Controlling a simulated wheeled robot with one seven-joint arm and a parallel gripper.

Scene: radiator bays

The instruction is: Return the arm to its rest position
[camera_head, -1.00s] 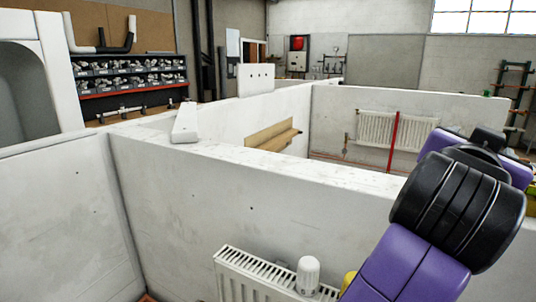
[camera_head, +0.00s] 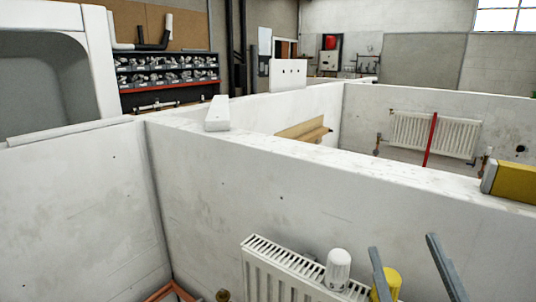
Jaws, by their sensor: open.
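My gripper (camera_head: 404,245) shows at the bottom right as two grey fingers, pointing up and set apart. It is open, with nothing visibly held between them. The rest of my arm is out of view. The left finger passes in front of a yellow object (camera_head: 391,283) beside the near radiator (camera_head: 270,275). The white valve head (camera_head: 338,270) stands on the radiator's right, just left of the fingers. I cannot tell how far the fingers are from these things.
A low white partition wall (camera_head: 300,190) crosses the view behind the radiator. On its top lie a white block (camera_head: 217,114) and a yellow piece with a grey end (camera_head: 515,183). Another radiator (camera_head: 435,135) with a red upright bar (camera_head: 430,140) is in the bay beyond.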

